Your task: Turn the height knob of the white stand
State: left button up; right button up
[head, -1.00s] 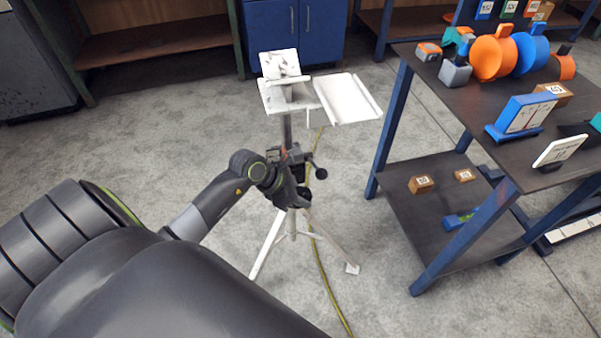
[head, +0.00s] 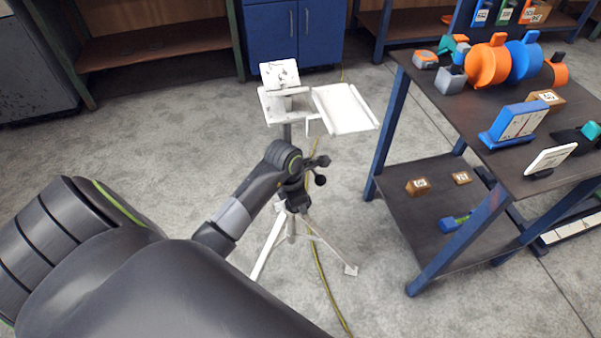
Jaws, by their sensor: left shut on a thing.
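The white stand is a tripod with a tilted upper plate (head: 281,75) and a flat white tray (head: 346,108) on its right. Its post runs down into a dark clamp area with black ball-ended handles (head: 320,180) on the right side. My left gripper (head: 299,193) is at this clamp area, shut on the height knob. The wrist and the dark stand parts hide the knob and the fingertips. My left arm reaches in from the lower left. The right gripper is not in view.
A dark-topped table with blue legs (head: 388,125) stands close on the right, carrying orange and blue discs (head: 487,66) and signs. Its lower shelf holds small brown blocks (head: 418,187). A yellow cable (head: 322,275) runs along the floor beneath the stand. The floor left of it is clear.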

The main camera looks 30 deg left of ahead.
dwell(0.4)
pick_arm(q)
jog(key=o, duration=1)
jog(key=r, duration=0.3)
jog(key=s+a+r+p, duration=0.1)
jog(key=r, duration=0.6)
jog(key=shift+s+a+r, duration=0.2)
jog(key=shift+r, duration=0.2)
jog(key=shift+s+r, duration=0.15)
jog(key=shift+r, duration=0.35)
